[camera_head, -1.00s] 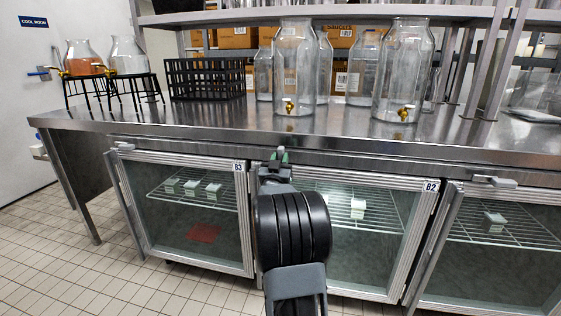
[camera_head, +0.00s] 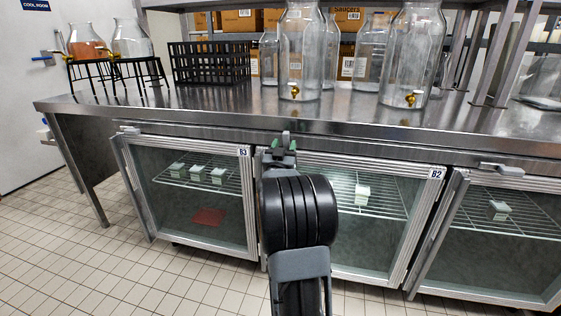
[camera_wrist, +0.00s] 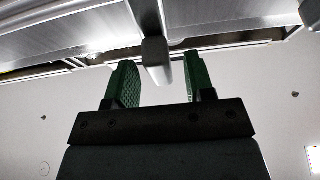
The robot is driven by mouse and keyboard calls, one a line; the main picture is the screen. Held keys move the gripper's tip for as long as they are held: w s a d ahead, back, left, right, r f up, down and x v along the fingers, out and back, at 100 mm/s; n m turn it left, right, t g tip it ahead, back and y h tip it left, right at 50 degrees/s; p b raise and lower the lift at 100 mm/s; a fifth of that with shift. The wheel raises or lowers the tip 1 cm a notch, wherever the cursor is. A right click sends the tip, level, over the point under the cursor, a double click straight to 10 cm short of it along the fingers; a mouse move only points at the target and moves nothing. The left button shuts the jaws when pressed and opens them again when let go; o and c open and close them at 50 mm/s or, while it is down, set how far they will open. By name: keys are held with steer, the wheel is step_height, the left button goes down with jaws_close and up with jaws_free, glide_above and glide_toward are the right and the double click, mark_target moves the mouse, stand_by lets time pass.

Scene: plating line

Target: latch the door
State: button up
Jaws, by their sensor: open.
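My gripper (camera_head: 287,144) is at the top left corner of the middle glass door (camera_head: 352,215), labelled B2, under the counter edge. Its two green fingers are open in the wrist view (camera_wrist: 156,84). A grey latch lever (camera_wrist: 157,62) stands between the fingertips, with a gap visible on both sides. The lever (camera_head: 285,137) also shows as a small grey upright piece in the head view. My arm hides the left edge of the B2 door, so I cannot tell if it sits fully closed.
Door B3 (camera_head: 190,235) is left, with its latch (camera_head: 130,130) above. Another glass door (camera_head: 495,245) is right, with its latch (camera_head: 500,169). Glass dispensers (camera_head: 300,60) and a black crate (camera_head: 210,65) stand on the steel counter (camera_head: 220,108). The tiled floor (camera_head: 100,265) is clear at left.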

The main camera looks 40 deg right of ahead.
steer(key=p+v, duration=0.1)
steer(key=v, duration=1.2)
steer(key=shift+d+f, duration=0.1)
steer(key=shift+d, duration=0.05)
steer(key=w+a+r+n+t+y+p, duration=0.1)
steer(key=w+a+r+n+y+p, duration=0.2)
steer(key=a+r+y+p, duration=0.5)
steer(key=w+a+r+n+t+y+p, duration=0.1)
steer(key=w+a+r+n+y+p, duration=0.1)
steer(key=a+r+n+y+p, duration=0.5)
steer(key=s+a+r+g+y+p, duration=0.2)
steer(key=s+a+r+g+p, duration=0.3)
steer(key=s+p, duration=0.3)
steer(key=s+a+r+n+g+y+p, duration=0.1)
steer(key=s+a+r+g+p, duration=0.3)
steer(key=s+a+p, duration=0.4)
steer(key=shift+s+r+n+g+y+p, duration=0.35)
steer(key=shift+g+y+p, duration=0.2)
steer(key=shift+p, duration=0.7)
steer(key=shift+a, duration=0.1)
steer(key=shift+c, duration=0.2)
steer(key=shift+f, duration=0.1)
steer(key=shift+c, duration=0.4)
